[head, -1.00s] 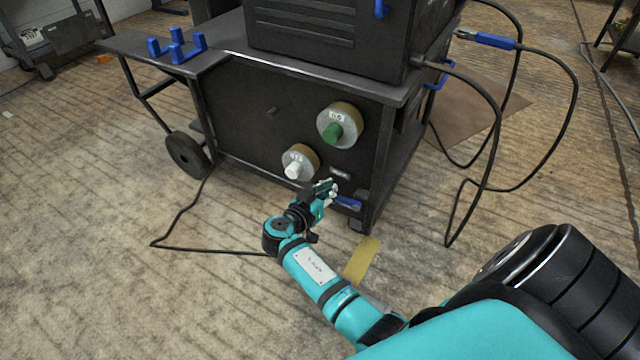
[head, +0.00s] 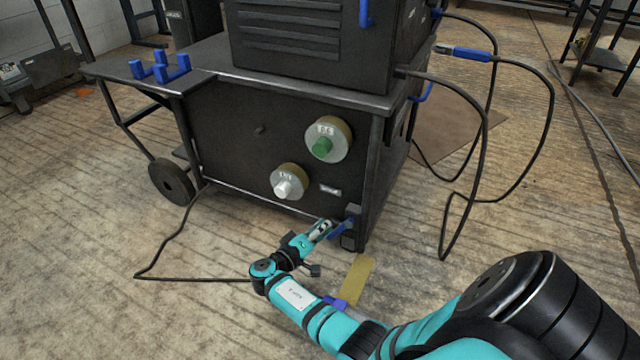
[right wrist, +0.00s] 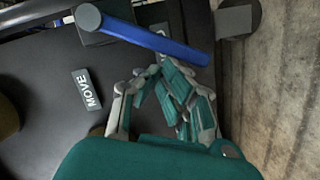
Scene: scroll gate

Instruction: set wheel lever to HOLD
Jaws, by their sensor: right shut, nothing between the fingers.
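The wheel lever is a blue bar (head: 340,229) low on the right front of the black cart; it slopes down-left from its dark pivot block. In the right wrist view the blue lever (right wrist: 150,38) runs from a dark round pivot at upper left to the right. A MOVE plate (right wrist: 87,90) sits on the panel to its left. Another light plate (right wrist: 159,28) is partly hidden behind the lever, its text unreadable. My right gripper (head: 328,227) is shut and empty beside the lever; in the wrist view its fingertips (right wrist: 160,72) are just below the bar, contact unclear. My left gripper is out of view.
The cart front carries a dial with a green knob (head: 321,147) and one with a white knob (head: 284,189), above and left of my gripper. Black cables (head: 500,130) loop at the right. A yellow strip (head: 356,280) lies on the floor, otherwise open in front.

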